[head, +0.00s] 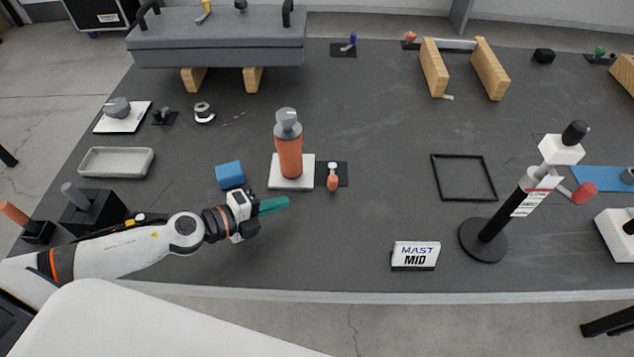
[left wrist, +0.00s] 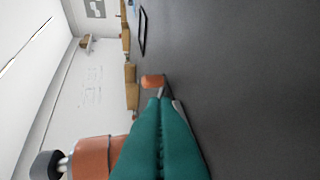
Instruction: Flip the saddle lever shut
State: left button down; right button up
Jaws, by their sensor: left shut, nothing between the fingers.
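A small lever with an orange knob (head: 332,183) sits on a black plate beside the white base of an orange bottle-like post (head: 289,155) with a grey cap. No label marks it as the saddle lever. Its knob points toward the front of the table. My left gripper (head: 287,201) has teal fingers pressed together and empty, low over the table, left of the knob and apart from it. In the left wrist view, the orange knob (left wrist: 153,81) shows just beyond the fingertips (left wrist: 161,100), and the orange post (left wrist: 92,157) is at lower left. My right gripper is out of view.
A blue block (head: 230,175) stands behind my left gripper. A "MAST MID" sign (head: 415,255) and a black mast (head: 492,222) with a red-knobbed handle (head: 584,192) stand to the right. A black square frame (head: 464,198) lies behind them. The table between lever and sign is clear.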

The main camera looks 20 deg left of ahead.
pick_arm(q)
jog(key=p, duration=0.4)
send_near(329, 184)
jog(key=x, duration=0.5)
jog(key=shift+w+f, duration=0.1)
jog(key=shift+w, duration=0.15)
jog(key=shift+w+d+f, duration=0.15)
jog(key=shift+w+d, duration=0.25)
jog(key=shift+w, duration=0.05)
